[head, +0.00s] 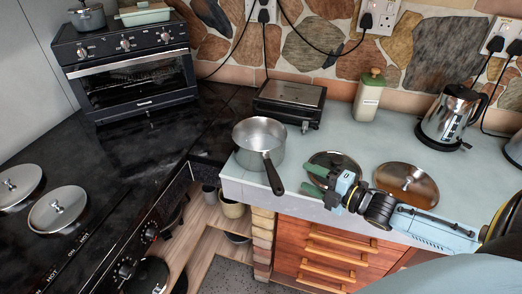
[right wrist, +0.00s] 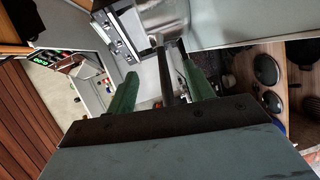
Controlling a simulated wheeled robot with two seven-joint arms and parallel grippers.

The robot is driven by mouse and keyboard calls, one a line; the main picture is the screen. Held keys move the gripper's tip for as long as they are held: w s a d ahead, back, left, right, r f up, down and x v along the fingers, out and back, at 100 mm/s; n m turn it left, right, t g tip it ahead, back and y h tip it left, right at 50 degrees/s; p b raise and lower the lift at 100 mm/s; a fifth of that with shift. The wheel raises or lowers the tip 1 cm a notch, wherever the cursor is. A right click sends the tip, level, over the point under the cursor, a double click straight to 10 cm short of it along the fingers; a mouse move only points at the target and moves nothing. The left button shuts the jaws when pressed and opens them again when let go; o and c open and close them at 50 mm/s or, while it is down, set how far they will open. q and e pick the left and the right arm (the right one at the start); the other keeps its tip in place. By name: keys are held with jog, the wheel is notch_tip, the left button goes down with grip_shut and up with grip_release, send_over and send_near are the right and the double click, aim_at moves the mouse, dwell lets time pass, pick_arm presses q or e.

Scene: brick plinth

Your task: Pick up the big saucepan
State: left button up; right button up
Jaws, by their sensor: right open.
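The saucepan (head: 259,133) is silver with a long dark handle (head: 273,175). It stands upright at the left front corner of the pale counter (head: 345,150), its handle pointing toward the front edge and overhanging it. My right gripper (head: 306,178) has green fingers and is just right of the handle in the head view. It is open and empty. In the right wrist view the handle (right wrist: 167,80) lies between the two spread fingers, with the silver pan (right wrist: 162,20) beyond; no contact shows. My left gripper is not in view.
A toaster (head: 290,101), a green-lidded jar (head: 369,96) and a kettle (head: 450,115) stand behind. Round lids (head: 407,182) lie near my right gripper. A black stove (head: 85,165) is at left, with a small oven (head: 130,75) behind. Drawers (head: 325,250) sit below the counter.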

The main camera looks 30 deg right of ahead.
aim_at(263, 153)
jog(key=x, duration=0.9)
jog(key=r+x, duration=0.1)
jog(key=x, duration=0.3)
jog(key=shift+w+a, duration=0.15)
jog(key=shift+w, duration=0.05)
grip_shut()
jog(key=shift+r, duration=0.15)
dwell(0.4)
